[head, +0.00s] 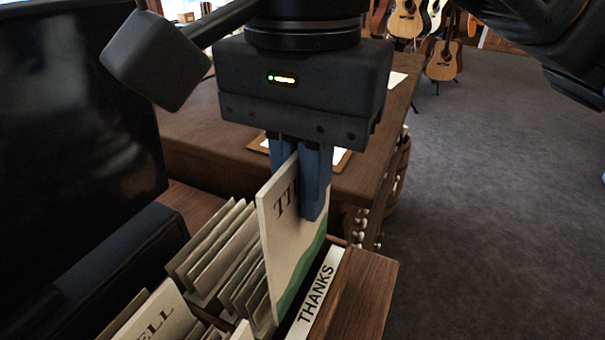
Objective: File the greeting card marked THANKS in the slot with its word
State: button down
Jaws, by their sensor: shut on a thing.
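My gripper (300,180) is shut on the top edge of a white greeting card (285,235) with a green band along its lower part. The letters "TH" show on the card, and a blue finger hides the rest of its word. The card stands nearly upright over the wooden card box (365,290), just left of a white label reading THANKS (315,295). Its lower edge is out of clear sight, so I cannot tell how deep it sits.
Several cards or dividers (215,250) lean in the box left of the held card. A card ending in "ELL" (158,318) is at the bottom left. A dark screen (75,120) stands at left. A brown counter (225,150) lies behind; open carpet (490,200) is at right.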

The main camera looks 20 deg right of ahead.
jog(key=shift+f+b, duration=1.65)
jog(key=shift+f, duration=2.05)
jog(key=c, duration=1.1)
grip_release()
jog(key=shift+c, duration=0.2)
notch_tip(320, 180, up, 8)
jog(key=shift+p, duration=0.35)
jog(key=shift+f, duration=0.1)
